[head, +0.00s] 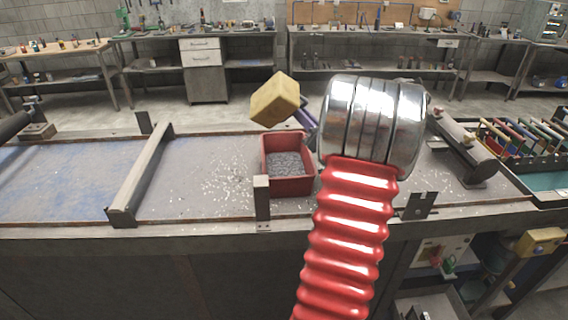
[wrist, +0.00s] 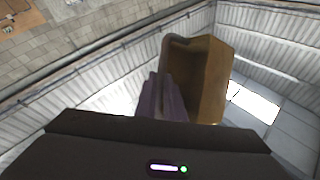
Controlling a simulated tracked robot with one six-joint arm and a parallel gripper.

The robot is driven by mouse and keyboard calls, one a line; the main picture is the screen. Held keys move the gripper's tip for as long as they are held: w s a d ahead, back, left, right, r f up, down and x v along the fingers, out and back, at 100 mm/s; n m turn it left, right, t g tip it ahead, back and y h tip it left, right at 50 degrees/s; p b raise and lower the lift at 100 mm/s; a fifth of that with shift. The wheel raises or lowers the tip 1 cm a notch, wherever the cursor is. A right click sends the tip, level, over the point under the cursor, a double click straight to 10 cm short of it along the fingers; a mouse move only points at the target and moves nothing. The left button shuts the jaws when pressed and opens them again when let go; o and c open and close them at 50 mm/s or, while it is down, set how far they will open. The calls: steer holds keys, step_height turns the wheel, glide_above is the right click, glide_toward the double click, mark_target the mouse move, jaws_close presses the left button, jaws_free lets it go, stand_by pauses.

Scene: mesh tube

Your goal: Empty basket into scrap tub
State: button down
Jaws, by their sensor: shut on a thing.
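A yellow box-shaped basket (head: 275,98) is held in the air by my gripper (head: 303,110), strongly tilted. In the head view it appears above and slightly left of a red tub (head: 267,180). The tub stands on the bench, and grey scrap bits (head: 288,163) lie inside it. In the wrist view the basket (wrist: 208,80) is beyond a dark purple finger of my gripper (wrist: 162,98), which is against its side. The other finger is hidden. I cannot see whether anything is inside the basket.
Pale chips (head: 228,182) are scattered on the bench top (head: 200,150) left of the tub. A grey metal bar (head: 140,175) crosses the bench at left. A dark cylinder (head: 465,148) and a rack of coloured tools (head: 520,140) are at right. A short post (head: 262,200) stands before the tub.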

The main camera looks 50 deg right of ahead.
step_height(320, 180, down, 6)
steer(key=n+y, duration=0.1)
steer(key=n, duration=0.1)
steer(key=shift+w+a+f+n+g, duration=0.15)
steer(key=shift+w+a+n+g, duration=0.15)
steer(key=shift+a+n+g, duration=0.1)
steer(key=shift+f, duration=0.15)
